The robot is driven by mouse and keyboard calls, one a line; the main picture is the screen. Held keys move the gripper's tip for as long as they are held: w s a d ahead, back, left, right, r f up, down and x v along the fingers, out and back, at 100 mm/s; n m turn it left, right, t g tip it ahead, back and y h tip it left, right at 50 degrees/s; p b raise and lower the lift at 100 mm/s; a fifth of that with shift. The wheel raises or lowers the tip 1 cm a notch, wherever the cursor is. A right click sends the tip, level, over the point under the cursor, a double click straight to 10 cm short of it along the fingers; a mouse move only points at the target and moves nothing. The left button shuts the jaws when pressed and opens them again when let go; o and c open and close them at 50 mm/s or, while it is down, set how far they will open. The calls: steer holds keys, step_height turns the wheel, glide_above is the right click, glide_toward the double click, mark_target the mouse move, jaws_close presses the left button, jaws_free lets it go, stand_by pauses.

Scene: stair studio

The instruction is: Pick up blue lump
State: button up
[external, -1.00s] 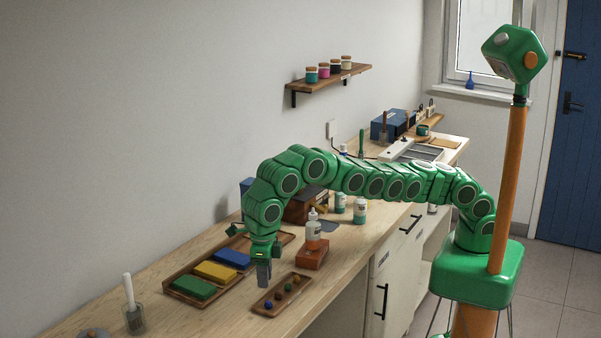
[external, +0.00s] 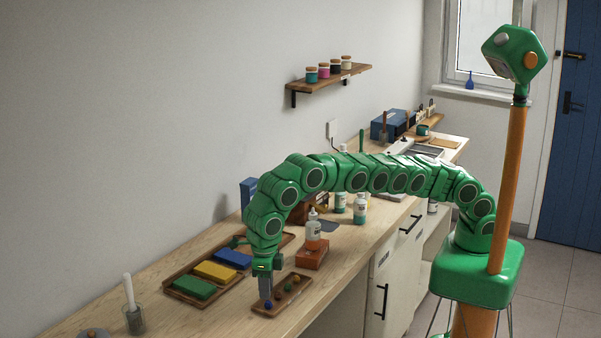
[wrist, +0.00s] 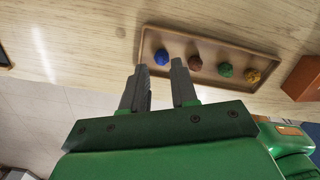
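The blue lump (wrist: 162,57) sits at the left end of a small wooden tray (wrist: 215,37) in the wrist view. It also shows in the external view (external: 268,304), just below my fingertips. My gripper (wrist: 158,68) is open, with its two grey fingers apart and nothing between them. In the wrist view the lump lies just beyond the fingertips, roughly in line with the gap. In the external view my gripper (external: 266,297) points down over the tray's near-left end. Whether a finger touches the lump cannot be told.
A brown lump (wrist: 195,64), a green lump (wrist: 225,70) and a yellow lump (wrist: 252,75) share the tray. A tray with green, yellow and blue slabs (external: 232,258) lies to the left.

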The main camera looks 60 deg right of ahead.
mark_target(268, 302)
steer(key=shift+s+d+f, duration=0.15)
steer(key=shift+s+f, duration=0.05)
steer(key=shift+f, duration=1.95)
steer(key=shift+c, duration=0.3)
jaws_close()
